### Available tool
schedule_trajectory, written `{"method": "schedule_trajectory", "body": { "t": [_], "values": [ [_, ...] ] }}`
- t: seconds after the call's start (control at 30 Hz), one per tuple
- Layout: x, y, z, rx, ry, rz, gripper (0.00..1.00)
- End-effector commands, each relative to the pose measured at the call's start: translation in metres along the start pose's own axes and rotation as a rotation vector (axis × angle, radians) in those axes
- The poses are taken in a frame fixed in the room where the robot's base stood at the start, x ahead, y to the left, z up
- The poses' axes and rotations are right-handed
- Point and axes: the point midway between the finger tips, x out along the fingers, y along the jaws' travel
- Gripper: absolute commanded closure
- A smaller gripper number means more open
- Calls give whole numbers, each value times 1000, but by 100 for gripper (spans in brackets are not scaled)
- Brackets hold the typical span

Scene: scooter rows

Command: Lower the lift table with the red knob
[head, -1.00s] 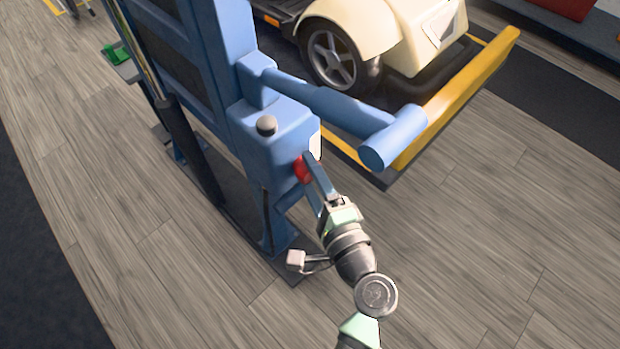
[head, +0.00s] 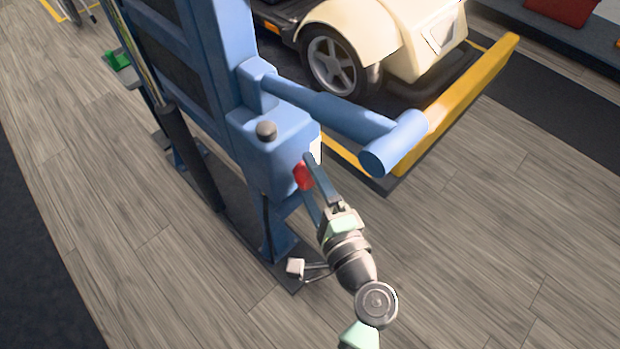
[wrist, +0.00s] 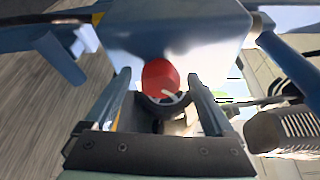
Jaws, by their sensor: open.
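The red knob (head: 301,176) is on the side of the blue control box (head: 272,150) on the lift's column. In the wrist view, the red knob (wrist: 160,76) lies between my two fingers, near their tips, with a gap on each side. It has a pale mark at its lower edge and a dark collar. My gripper (head: 312,176) is open at the knob and partly covers it in the head view. The lift table (head: 455,98) has a yellow end bar and carries a cream scooter (head: 420,35).
A blue arm with a thick cylindrical end (head: 390,143) sticks out above and right of my gripper. A grey round knob (head: 266,131) tops the box. A white pedal (head: 295,267) sits low at the column's foot. The floor to the right is clear.

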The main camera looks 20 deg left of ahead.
Motion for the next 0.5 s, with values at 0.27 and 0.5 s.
{"method": "schedule_trajectory", "body": {
  "t": [0.27, 0.5],
  "values": [
    [-31, -1, 0, 2, 4, 1, 11],
    [-86, -1, 0, 2, 5, 1, 11]
  ]
}}
